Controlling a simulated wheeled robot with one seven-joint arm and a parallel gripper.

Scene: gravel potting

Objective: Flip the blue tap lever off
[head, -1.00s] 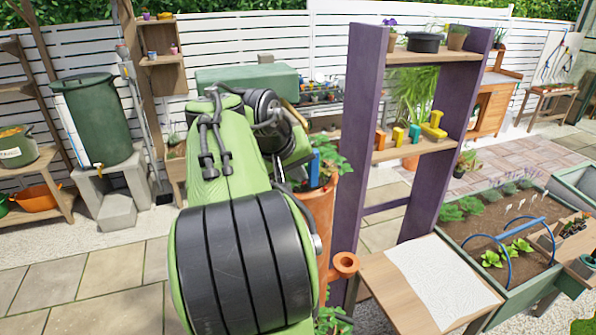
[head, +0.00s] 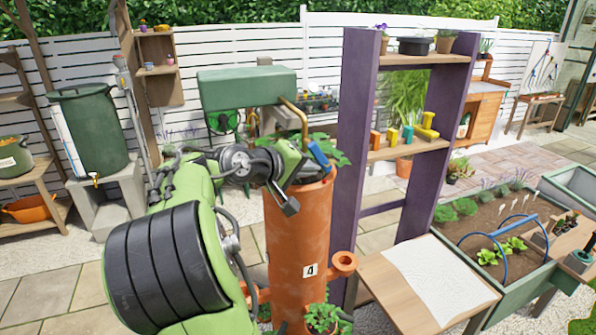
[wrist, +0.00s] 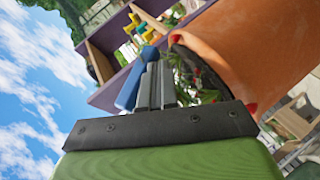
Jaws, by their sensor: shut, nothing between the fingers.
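The blue tap lever (head: 318,153) hangs at the end of a curved brass pipe (head: 296,114) that comes from the green tank (head: 247,88). It slants above the rim of the tall terracotta planter (head: 297,232). My gripper (head: 325,172) is at the planter's top, just below the lever. In the wrist view the shut, empty fingers (wrist: 156,75) lie right beside the blue lever (wrist: 129,92). I cannot tell whether they touch it. The tap body is mostly hidden.
A purple shelf unit (head: 353,140) stands close on the right, with small coloured items on its shelf. Green plants (head: 335,150) spread around the planter's top. A wooden table (head: 385,292) with a white sheet is at lower right. Paving at lower left is clear.

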